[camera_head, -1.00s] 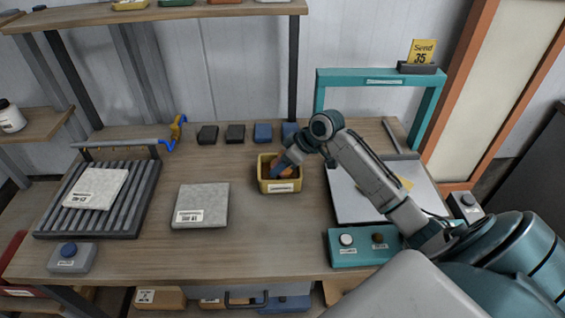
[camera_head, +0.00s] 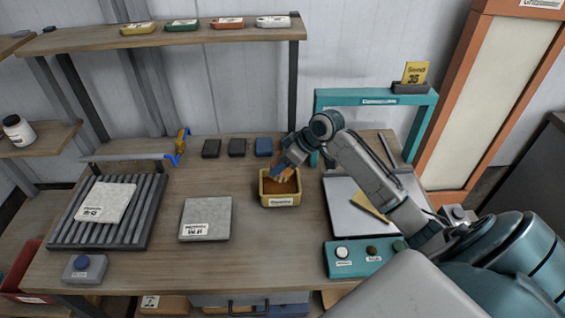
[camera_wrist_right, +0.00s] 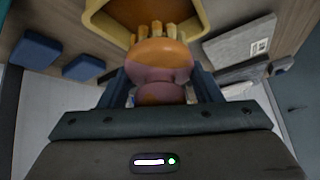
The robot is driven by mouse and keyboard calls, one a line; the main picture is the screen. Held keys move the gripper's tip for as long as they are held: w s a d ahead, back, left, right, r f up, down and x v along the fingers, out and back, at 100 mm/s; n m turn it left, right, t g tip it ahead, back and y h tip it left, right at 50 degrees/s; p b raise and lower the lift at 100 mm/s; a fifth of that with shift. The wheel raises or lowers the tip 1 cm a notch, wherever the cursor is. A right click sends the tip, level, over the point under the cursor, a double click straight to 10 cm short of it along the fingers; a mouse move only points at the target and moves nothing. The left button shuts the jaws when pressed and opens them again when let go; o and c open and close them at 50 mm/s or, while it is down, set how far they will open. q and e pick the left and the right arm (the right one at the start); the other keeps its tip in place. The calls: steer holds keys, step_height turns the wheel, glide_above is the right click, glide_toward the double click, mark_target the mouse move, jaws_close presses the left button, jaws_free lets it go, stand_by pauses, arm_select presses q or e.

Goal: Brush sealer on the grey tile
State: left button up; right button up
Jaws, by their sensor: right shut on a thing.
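The grey tile (camera_head: 206,218) lies flat on the bench, left of the yellow tub (camera_head: 281,201), its label along the front edge. The tub holds something orange-brown. My right gripper (camera_head: 287,167) is at the tub's back edge, shut on a brush (camera_wrist_right: 158,62). The brush has a rounded orange and pink body and tan bristle tufts. In the wrist view the tufts point toward the tub (camera_wrist_right: 204,22); I cannot tell if they touch its contents. The grey tile (camera_wrist_right: 238,42) also shows there, clear of the brush. My left gripper is out of view.
A paler labelled tile (camera_head: 106,202) lies on the slatted rack (camera_head: 64,232) at left. Dark and blue blocks (camera_head: 237,147) stand behind the tub. A teal frame (camera_head: 378,100) and button panel (camera_head: 358,260) are at right. Bench between tub and grey tile is clear.

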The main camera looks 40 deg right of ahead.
mark_target(281, 153)
steer(key=shift+r+p, duration=1.8)
steer(key=shift+r, duration=0.35)
steer(key=shift+f, duration=0.1)
